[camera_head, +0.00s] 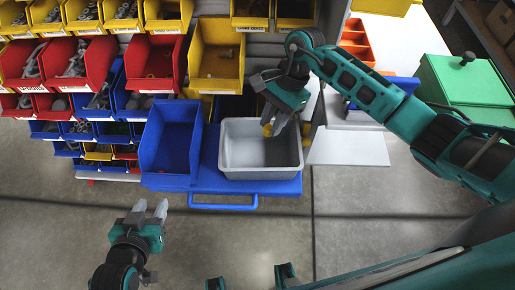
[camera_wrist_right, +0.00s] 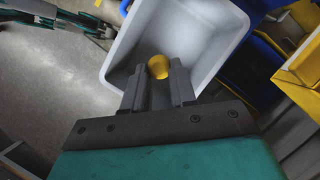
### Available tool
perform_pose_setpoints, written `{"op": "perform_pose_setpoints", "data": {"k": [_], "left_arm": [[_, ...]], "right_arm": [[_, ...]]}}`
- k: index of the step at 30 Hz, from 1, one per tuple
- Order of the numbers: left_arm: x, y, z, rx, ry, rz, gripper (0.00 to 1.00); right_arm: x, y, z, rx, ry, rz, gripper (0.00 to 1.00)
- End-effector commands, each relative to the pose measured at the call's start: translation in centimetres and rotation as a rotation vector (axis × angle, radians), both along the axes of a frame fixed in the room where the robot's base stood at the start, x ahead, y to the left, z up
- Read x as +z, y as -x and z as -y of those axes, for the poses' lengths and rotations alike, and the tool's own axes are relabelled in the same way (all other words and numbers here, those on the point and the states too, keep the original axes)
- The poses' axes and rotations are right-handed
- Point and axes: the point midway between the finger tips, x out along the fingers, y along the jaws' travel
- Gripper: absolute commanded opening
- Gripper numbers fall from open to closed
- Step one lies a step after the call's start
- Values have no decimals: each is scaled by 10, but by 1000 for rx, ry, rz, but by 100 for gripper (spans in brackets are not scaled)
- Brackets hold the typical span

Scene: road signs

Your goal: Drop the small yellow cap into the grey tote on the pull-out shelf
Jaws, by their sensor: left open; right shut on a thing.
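The small yellow cap (camera_wrist_right: 158,67) is held between the fingertips of my right gripper (camera_wrist_right: 157,85), which is shut on it. In the head view the cap (camera_head: 267,130) and right gripper (camera_head: 273,122) are over the upper right part of the grey tote (camera_head: 232,172). In the right wrist view the tote (camera_wrist_right: 195,30) opens beneath the cap, and its inside looks empty. The tote stands on the blue pull-out shelf (camera_head: 212,184). My left gripper (camera_head: 150,210) is open and empty, over the floor at lower left, away from the tote.
A blue bin (camera_head: 170,150) stands left of the tote on the shelf. Behind rise racks of red, blue and yellow bins, with a large yellow bin (camera_head: 216,60) near the tote. A green box (camera_head: 465,80) is at right. The floor in front is clear.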

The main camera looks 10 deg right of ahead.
Motion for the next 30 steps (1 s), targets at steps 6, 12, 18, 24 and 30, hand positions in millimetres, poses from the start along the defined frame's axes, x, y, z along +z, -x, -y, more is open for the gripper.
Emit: {"op": "perform_pose_setpoints", "data": {"k": [6,12,18,24,30], "left_arm": [[-21,1,0,-3,-3,-7,43],[-29,3,3,-10,-1,-22,43],[-24,0,8,-18,7,-9,43],[-20,-5,8,-18,7,2,43],[-20,-5,6,-15,6,3,43]], "right_arm": [[-31,1,-1,2,-2,-3,0],[-46,1,-1,4,-2,-3,0],[-48,1,0,4,-1,-1,0],[-48,1,0,5,0,-2,29],[-48,0,0,5,0,-2,48]]}}
